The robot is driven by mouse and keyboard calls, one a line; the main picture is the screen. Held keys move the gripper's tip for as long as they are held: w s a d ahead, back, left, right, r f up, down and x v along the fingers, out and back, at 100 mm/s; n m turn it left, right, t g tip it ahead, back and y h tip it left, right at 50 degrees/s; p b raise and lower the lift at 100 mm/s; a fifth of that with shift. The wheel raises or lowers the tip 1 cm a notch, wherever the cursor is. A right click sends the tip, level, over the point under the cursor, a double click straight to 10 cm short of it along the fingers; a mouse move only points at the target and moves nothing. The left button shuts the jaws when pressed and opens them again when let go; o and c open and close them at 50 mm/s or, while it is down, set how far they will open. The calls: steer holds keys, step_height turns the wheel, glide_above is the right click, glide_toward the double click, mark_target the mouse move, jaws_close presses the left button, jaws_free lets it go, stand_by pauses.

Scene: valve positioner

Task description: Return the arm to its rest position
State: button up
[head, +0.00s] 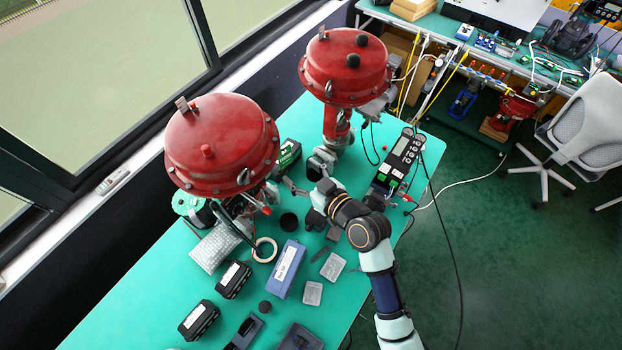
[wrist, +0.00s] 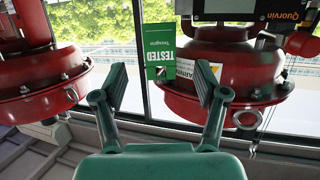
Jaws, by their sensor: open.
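My gripper (wrist: 162,85) is open in the wrist view, its two grey-green fingers spread with nothing between them. A green "TESTED" tag (wrist: 168,45) shows beyond the fingertips, in front of the right red actuator. In the head view my arm reaches from the lower right over the bench, and my gripper (head: 291,186) is small, above the bench between the two red valve actuators. The near red actuator (head: 221,140) is to its left; the far red actuator (head: 345,66) is up and to its right.
The green bench (head: 140,285) carries a blue box (head: 287,268), black cases (head: 233,280), a tape roll (head: 265,249) and small clear boxes (head: 332,266). Windows line the left; open floor lies right.

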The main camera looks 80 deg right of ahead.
steer(key=v, duration=0.4)
steer(key=shift+s+a, duration=0.15)
steer(key=shift+s, duration=0.15)
steer(key=w+a+r+n+t+y+p, duration=0.1)
steer(key=w+a+r+n+y+p, duration=0.2)
steer(key=w+a+r, duration=0.4)
steer(key=w+a+r+n+y+p, duration=0.25)
steer(key=w+a+r, duration=0.35)
steer(key=a, duration=0.4)
steer(key=w+a+r+y+p, duration=0.1)
steer(key=a+r, duration=0.3)
steer(key=a, duration=0.4)
steer(key=w+a+r+n+y+p, duration=0.1)
steer(key=w+a+r+y+p, duration=0.1)
steer(key=a, duration=0.7)
steer(key=shift+r, duration=0.85)
steer(key=shift+a+n+y, duration=0.15)
steer(key=shift+n+y, duration=0.1)
steer(key=shift+n, duration=0.1)
